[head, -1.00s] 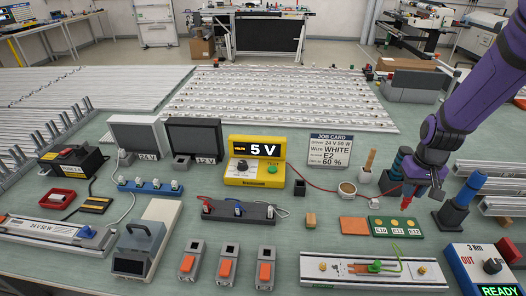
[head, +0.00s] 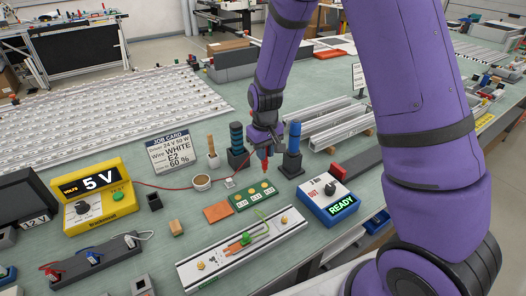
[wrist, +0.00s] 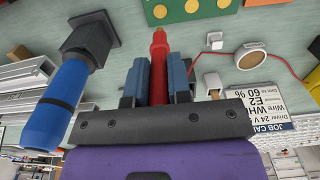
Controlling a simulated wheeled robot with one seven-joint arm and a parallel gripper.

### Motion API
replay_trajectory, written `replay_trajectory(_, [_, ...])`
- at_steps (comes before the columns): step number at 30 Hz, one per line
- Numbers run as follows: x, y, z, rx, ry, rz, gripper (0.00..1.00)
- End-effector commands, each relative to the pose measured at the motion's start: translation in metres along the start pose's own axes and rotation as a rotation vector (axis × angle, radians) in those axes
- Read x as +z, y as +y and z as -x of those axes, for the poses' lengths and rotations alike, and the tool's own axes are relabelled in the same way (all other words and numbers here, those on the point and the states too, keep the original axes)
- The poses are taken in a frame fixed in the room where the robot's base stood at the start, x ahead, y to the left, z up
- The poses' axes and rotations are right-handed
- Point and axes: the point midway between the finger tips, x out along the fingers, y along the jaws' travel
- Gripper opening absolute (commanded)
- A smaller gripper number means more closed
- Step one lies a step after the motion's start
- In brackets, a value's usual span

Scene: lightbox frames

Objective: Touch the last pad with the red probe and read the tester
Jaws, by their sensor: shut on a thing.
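My gripper (head: 266,152) is shut on the red probe (wrist: 159,70), which hangs tip down between the two fingers. The green pad board (head: 250,197) carries three round gold pads with labels. The yellow tester (head: 92,197) at the left reads 5 V. A red lead runs from the tester's side toward the probe.
A blue-handled tool in a dark stand (head: 292,160) is close to the right of my gripper; it also shows in the wrist view (wrist: 55,105).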

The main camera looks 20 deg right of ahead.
Motion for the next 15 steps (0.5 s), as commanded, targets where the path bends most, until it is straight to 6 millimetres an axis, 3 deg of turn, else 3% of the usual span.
replay_trajectory(15, [0.0, 0.0, -0.037, 0.0, -0.002, -0.001, 0.0])
